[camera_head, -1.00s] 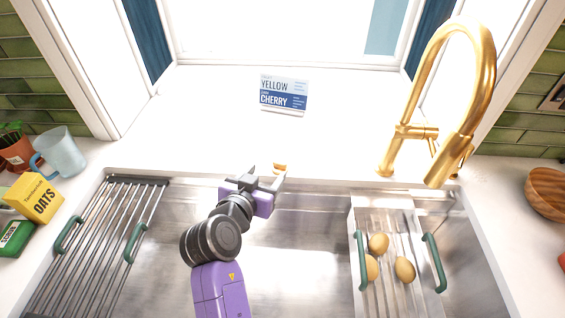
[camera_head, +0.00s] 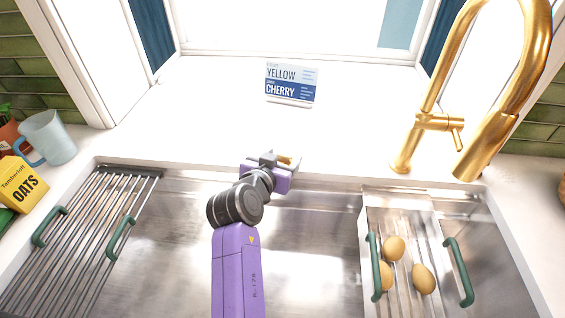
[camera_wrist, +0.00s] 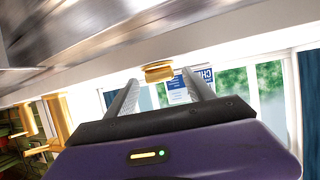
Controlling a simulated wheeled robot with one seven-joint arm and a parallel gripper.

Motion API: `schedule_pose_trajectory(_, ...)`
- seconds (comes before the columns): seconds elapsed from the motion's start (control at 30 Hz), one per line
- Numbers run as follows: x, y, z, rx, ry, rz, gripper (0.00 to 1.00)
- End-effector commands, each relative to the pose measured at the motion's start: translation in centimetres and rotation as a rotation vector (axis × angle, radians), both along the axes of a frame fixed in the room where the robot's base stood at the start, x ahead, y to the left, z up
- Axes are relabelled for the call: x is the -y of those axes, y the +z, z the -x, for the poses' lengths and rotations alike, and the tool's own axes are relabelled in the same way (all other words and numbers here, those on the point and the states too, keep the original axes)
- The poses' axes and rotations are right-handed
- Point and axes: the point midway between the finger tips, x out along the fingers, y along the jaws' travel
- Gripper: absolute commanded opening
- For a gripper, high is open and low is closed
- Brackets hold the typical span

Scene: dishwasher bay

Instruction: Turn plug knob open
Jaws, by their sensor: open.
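The plug knob is a small gold knob (camera_head: 287,160) on the white ledge behind the sink, partly hidden by my gripper in the head view. It also shows in the wrist view (camera_wrist: 158,72), between the far ends of the two fingers. My gripper (camera_head: 272,160) is open at the sink's back rim, right at the knob. In the wrist view my gripper's fingers (camera_wrist: 163,92) stand apart with nothing clamped between them. I cannot tell whether either finger touches the knob.
A gold faucet (camera_head: 430,122) stands to the right. A sign (camera_head: 291,83) stands behind the knob. The sink's middle is open.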

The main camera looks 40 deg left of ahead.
Motion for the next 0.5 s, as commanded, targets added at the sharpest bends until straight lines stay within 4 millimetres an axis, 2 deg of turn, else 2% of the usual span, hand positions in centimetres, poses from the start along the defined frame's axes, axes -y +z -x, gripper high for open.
schedule_pose_trajectory(0.37,-0.16,-0.18,-0.56,0.0,0.0,0.0,0.62)
schedule_pose_trajectory(0.5,-0.17,-0.17,-0.55,0.0,0.0,0.0,0.36)
